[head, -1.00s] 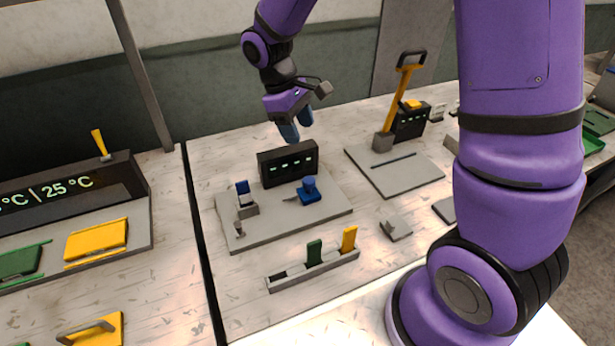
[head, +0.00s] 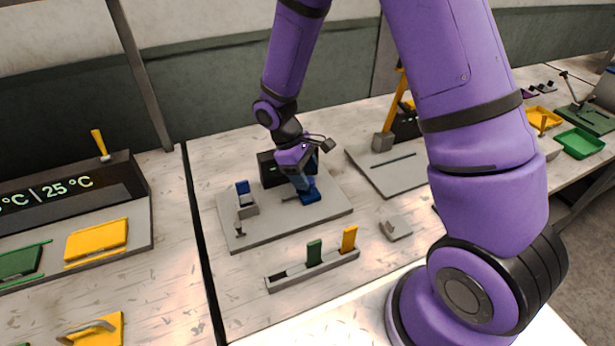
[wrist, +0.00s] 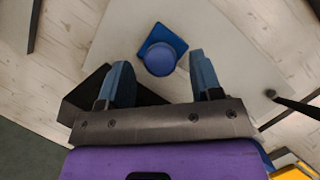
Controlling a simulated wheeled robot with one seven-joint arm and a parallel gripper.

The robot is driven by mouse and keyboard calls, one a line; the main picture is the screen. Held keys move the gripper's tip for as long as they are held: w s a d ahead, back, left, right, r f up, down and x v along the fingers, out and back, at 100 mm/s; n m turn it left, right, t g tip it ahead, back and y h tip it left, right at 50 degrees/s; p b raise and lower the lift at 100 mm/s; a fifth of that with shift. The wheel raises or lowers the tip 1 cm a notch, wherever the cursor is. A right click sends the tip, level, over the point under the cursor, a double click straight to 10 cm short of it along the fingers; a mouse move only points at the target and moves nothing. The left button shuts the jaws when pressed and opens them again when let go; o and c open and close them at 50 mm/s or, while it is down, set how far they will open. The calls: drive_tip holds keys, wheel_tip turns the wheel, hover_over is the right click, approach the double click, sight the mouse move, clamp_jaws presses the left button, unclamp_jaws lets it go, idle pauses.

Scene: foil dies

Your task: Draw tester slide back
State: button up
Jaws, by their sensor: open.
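The tester is a grey plate (head: 285,228) with a dark display box (head: 270,168) at its back, partly hidden by my gripper. Its blue slide with a round knob (head: 313,196) sits on the plate's right part. In the wrist view the round blue knob (wrist: 160,58) stands on a square blue base (wrist: 172,38). My gripper (head: 304,188) is over the knob; it also shows in the wrist view (wrist: 162,80). Its two blue-grey fingers are open, one to each side of the knob's near edge, with gaps left and right. I cannot tell the height between fingertips and knob.
A grey block with a blue piece (head: 246,200) and a small peg (head: 239,229) stand on the plate's left. In front lies a rack (head: 300,272) with green and yellow pieces. A yellow-handled lever (head: 388,115) stands at the right.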

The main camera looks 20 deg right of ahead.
drive_tip(key=shift+x, duration=0.8)
drive_tip(key=shift+c, duration=0.3)
drive_tip(key=shift+r, duration=0.1)
clamp_jaws()
drive_tip(key=shift+a, duration=3.15)
drive_tip(key=shift+o, duration=0.3)
unclamp_jaws()
drive_tip(key=shift+a, duration=0.1)
drive_tip(key=v, duration=1)
drive_tip(key=shift+r, duration=0.35)
drive_tip(key=shift+w+a, duration=0.1)
